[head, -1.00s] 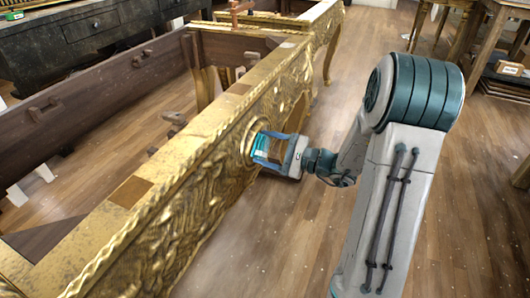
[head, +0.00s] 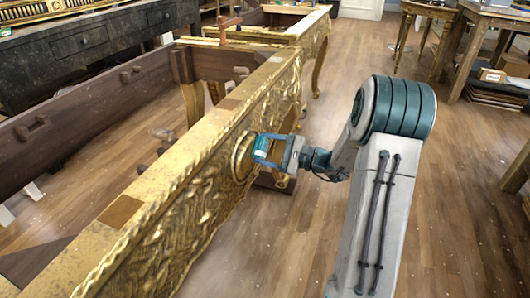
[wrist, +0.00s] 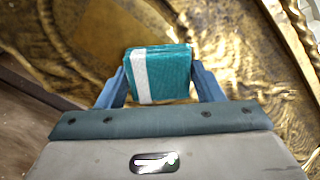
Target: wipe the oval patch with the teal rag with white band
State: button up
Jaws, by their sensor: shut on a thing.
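My gripper (head: 267,151) is shut on the teal rag with a white band (head: 261,146). The wrist view shows the folded rag (wrist: 170,73) between the two blue fingers, its white band toward the left. In the head view the rag is at the right side of a raised round-to-oval gold medallion (head: 240,160) on the carved front of the gilt console (head: 215,190); I take this as the oval patch. The rag and fingers overlap part of it. Whether the rag touches the gold cannot be told. In the wrist view, gold surface lies behind the rag.
The console's open frame, with dark wooden rails (head: 90,110), lies to the left. Another gilt piece (head: 300,30) stands beyond it. A dark cabinet (head: 90,45) is at the back left, wooden tables (head: 480,30) at the back right. The wooden floor (head: 440,210) at right is clear.

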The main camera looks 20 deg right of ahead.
aim_at(244, 165)
jog(key=shift+s+a+b, duration=0.15)
jog(key=shift+s+a, duration=0.7)
jog(key=shift+s, duration=0.35)
jog(key=shift+s+a+b, duration=0.2)
jog(key=shift+s+a, duration=0.7)
jog(key=shift+s, duration=0.25)
jog(key=shift+s+a+b, duration=0.15)
jog(key=shift+s+a, duration=0.7)
jog(key=shift+s, duration=0.35)
jog(key=shift+d, duration=0.2)
jog(key=shift+v, duration=2.95)
jog(key=shift+v, duration=1.45)
